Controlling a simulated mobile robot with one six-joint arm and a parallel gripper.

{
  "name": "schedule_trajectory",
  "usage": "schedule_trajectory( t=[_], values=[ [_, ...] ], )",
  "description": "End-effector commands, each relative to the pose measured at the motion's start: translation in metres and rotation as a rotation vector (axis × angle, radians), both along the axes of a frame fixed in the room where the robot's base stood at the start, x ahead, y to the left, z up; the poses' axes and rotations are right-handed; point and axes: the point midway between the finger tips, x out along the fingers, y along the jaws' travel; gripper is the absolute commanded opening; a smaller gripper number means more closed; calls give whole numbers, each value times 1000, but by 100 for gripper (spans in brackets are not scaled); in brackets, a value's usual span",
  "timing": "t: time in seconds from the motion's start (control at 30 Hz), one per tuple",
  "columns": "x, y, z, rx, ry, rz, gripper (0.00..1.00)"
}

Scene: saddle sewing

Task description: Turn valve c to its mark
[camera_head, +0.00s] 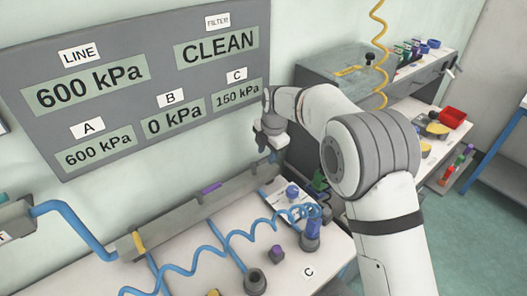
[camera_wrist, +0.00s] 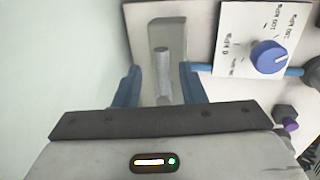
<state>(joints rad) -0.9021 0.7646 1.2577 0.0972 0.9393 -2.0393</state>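A blue round knob (camera_wrist: 268,57) sits on a white card with small printed marks, right of my gripper in the wrist view. It also shows on the bench in the head view (camera_head: 292,191). I cannot tell for certain whether it is valve c. My gripper (camera_wrist: 160,84) is open, its two blue fingers apart. A grey upright rod (camera_wrist: 162,70) on a grey block shows between the fingers, with gaps on both sides. In the head view my gripper (camera_head: 271,143) is above the far end of the grey rail. Display C (camera_head: 237,95) reads 150 kPa.
A grey rail (camera_head: 180,222) runs along the bench. A coiled blue hose (camera_head: 215,232) and a dark fitting (camera_head: 255,282) occupy the front.

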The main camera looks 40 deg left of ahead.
Motion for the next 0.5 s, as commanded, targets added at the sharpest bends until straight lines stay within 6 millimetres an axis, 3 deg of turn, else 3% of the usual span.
schedule_trajectory(
  t=[0.3,0.5],
  values=[
    [0,-9,52,3,-4,0,37],
    [0,-12,66,1,-4,0,37]
  ],
)
